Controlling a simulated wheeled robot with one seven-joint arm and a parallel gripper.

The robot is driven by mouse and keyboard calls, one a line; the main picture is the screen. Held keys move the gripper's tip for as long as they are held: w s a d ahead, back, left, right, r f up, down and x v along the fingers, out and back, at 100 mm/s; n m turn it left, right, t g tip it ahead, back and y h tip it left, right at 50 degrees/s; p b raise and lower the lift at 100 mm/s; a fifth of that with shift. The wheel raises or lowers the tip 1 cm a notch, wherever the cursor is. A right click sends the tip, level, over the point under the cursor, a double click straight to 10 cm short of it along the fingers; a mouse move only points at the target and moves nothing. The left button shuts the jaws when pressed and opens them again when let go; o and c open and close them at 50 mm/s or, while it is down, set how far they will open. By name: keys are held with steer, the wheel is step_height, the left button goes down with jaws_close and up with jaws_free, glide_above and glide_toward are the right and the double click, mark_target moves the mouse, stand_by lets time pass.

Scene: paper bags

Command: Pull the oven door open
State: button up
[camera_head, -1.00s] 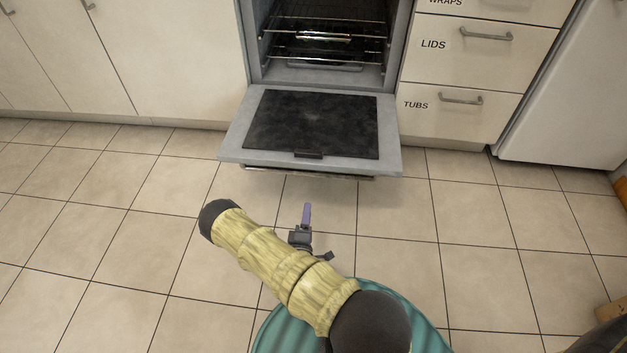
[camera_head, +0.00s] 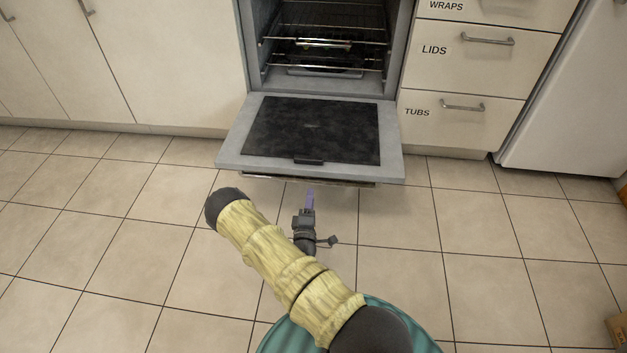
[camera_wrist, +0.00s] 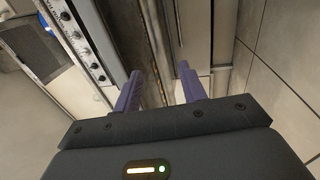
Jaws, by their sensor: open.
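The oven door (camera_head: 231,147) is folded down to about level, its dark inner panel (camera_head: 312,128) facing up. The oven cavity (camera_head: 322,45) behind it is open, with wire racks inside. A bar handle (camera_head: 340,182) shows under the door's front edge. My gripper (camera_head: 310,194) is low in front of that edge, near the middle. In the wrist view my gripper's two purple fingers (camera_wrist: 158,84) are apart, with nothing clearly held between them. Whether a fingertip touches the door or handle cannot be told.
Drawers labelled LIDS (camera_head: 475,60) and TUBS (camera_head: 457,116) stand right of the oven, beside a white appliance (camera_head: 565,110). Pale cabinets (camera_head: 165,60) stand to the left. A brown box (camera_head: 617,328) is at the lower right. The tiled floor (camera_head: 500,250) is otherwise clear.

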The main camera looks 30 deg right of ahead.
mark_target(313, 179)
steer(key=b+x, duration=0.3)
steer(key=x, duration=0.5)
steer(key=shift+w+d, duration=0.2)
steer(key=shift+w+d+r+b, duration=0.2)
steer(key=shift+w+d+b, duration=0.05)
steer(key=shift+w+b, duration=0.15)
steer(key=shift+c, duration=0.2)
jaws_close()
